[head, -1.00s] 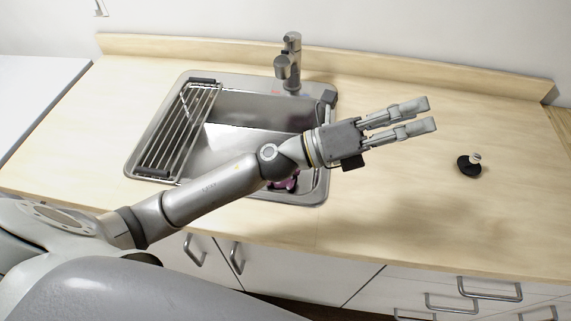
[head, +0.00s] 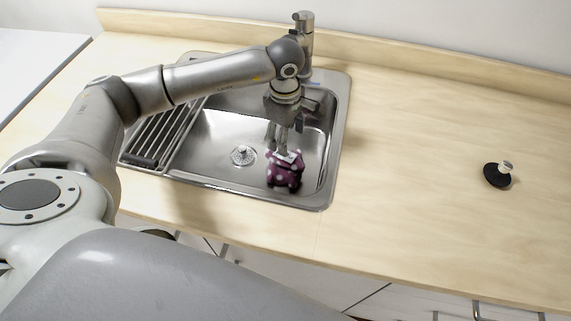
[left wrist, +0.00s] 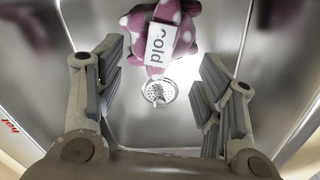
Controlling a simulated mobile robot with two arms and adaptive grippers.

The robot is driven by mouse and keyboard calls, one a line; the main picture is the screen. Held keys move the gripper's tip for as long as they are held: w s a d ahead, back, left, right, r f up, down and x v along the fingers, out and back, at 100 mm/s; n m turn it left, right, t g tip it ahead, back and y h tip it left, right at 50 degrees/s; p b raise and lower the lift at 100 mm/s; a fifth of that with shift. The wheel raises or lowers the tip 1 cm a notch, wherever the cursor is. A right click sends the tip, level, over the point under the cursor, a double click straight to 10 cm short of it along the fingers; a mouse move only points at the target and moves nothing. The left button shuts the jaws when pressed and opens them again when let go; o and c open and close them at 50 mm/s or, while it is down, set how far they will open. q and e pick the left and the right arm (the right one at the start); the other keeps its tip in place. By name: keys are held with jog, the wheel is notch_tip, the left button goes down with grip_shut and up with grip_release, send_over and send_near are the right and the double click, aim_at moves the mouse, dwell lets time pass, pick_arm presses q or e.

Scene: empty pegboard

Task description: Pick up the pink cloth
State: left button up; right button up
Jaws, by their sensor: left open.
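The pink cloth (head: 285,176) is a crumpled dark pink bundle with white spots, lying in the right part of the sink basin. In the left wrist view the cloth (left wrist: 185,19) is at the top centre, with a white tag reading "cold" on it. My left gripper (head: 284,146) points down into the sink, right at the cloth's far upper side in the head view. In the left wrist view the open fingers (left wrist: 160,72) stand apart, with the cloth ahead and towards the top, not clamped. Whether a finger touches it I cannot tell. My right gripper is not in view.
The steel sink (head: 340,120) has walls close around the gripper. A faucet (head: 305,35) stands behind it and a wire rack (head: 165,132) covers its left side. A drain (head: 243,155) is left of the cloth. A black stopper (head: 497,176) lies on the otherwise clear right counter.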

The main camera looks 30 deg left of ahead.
pick_arm(q)
send_over(284, 162)
jog(key=w, duration=0.1)
jog(key=f+p, duration=0.1)
jog(key=f, duration=0.3)
jog(key=shift+w+f, duration=0.15)
jog(key=shift+w, duration=0.05)
jog(key=shift+a+f, duration=0.1)
jog(key=shift+f, duration=0.15)
jog(key=f+p, duration=0.1)
jog(key=f, duration=0.1)
jog(key=f+p, duration=0.1)
jog(key=f, duration=0.1)
jog(key=shift+a+f, duration=0.2)
jog(key=shift+f, duration=0.15)
jog(key=shift+f+b, duration=0.25)
jog(key=shift+b, duration=0.2)
jog(key=shift+c, duration=0.3)
